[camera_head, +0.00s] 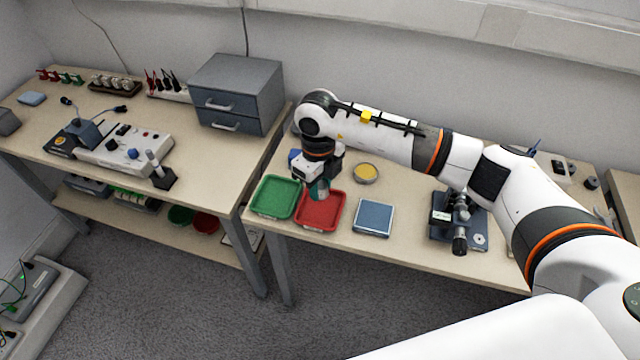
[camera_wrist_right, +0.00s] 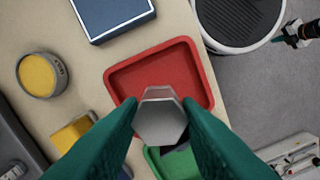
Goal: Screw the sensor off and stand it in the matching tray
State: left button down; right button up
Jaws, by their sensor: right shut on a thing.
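My right gripper (camera_head: 319,192) reaches down over the trays at the left end of the right-hand table. In the right wrist view its green fingers (camera_wrist_right: 163,128) are shut on a grey hexagonal sensor (camera_wrist_right: 160,116). The sensor is above the red tray (camera_wrist_right: 189,51), near the tray's edge beside the green tray; I cannot tell whether it touches the tray floor. The red tray (camera_head: 334,222) and the green tray (camera_head: 272,196) stand side by side, and what I see of the red tray's floor is empty. My left gripper is not in view.
A blue-topped square plate (camera_head: 374,217) lies right of the red tray. A round tin with a yellow top (camera_head: 366,172) stands behind. A dark device on a base plate (camera_head: 459,218) stands farther right. A drawer cabinet (camera_head: 237,93) is on the left table.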

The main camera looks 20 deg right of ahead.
aim_at(320, 208)
jog(key=shift+f+b, duration=1.6)
jog(key=shift+f, duration=0.95)
jog(key=shift+f+b, duration=0.3)
jog(key=shift+f, duration=0.1)
jog(key=o, duration=1.2)
jog(key=shift+r, duration=0.15)
jog(key=shift+r+p, duration=1.6)
jog(key=shift+r, duration=0.8)
